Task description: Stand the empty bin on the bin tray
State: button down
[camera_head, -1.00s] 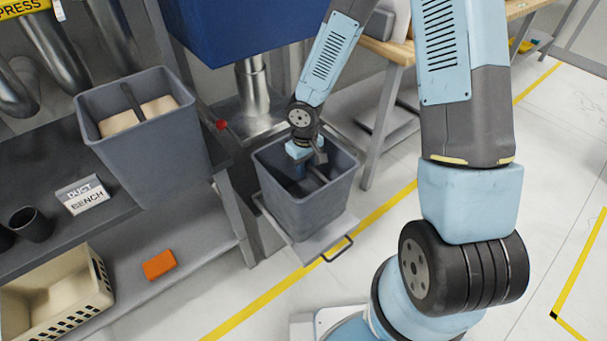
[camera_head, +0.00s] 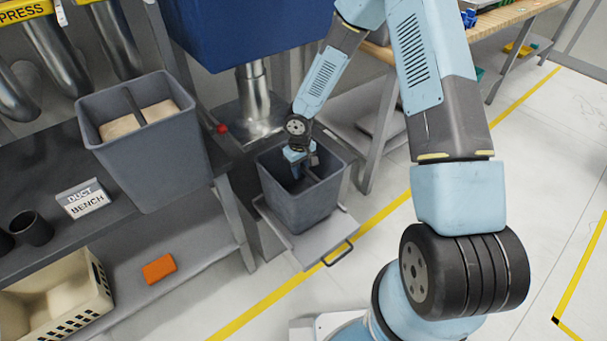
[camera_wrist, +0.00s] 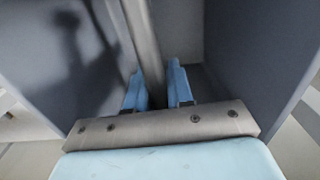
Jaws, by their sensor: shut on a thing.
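The empty grey bin (camera_head: 300,205) is upright over the back part of the bin tray (camera_head: 325,238), a flat grey plate with a dark front handle. I cannot tell whether its base touches the tray. My gripper (camera_head: 297,172) reaches down into the bin's open top and is shut on the bar (camera_wrist: 146,40) that crosses it. In the wrist view, the blue fingers (camera_wrist: 157,88) stand on either side of this bar, with the bin's grey walls around them. The bin hides the back of the tray.
A second grey bin (camera_head: 150,160) with tan contents stands on the dark bench (camera_head: 120,215) at left. A blue housing (camera_head: 245,30) and metal duct (camera_head: 257,95) are just behind. A table leg (camera_head: 380,130) stands close at right. Floor in front is clear.

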jog(key=shift+f, duration=1.2)
jog(key=c, duration=1)
grip_release()
notch_tip(320, 180, up, 12)
jog(key=shift+r, duration=0.1)
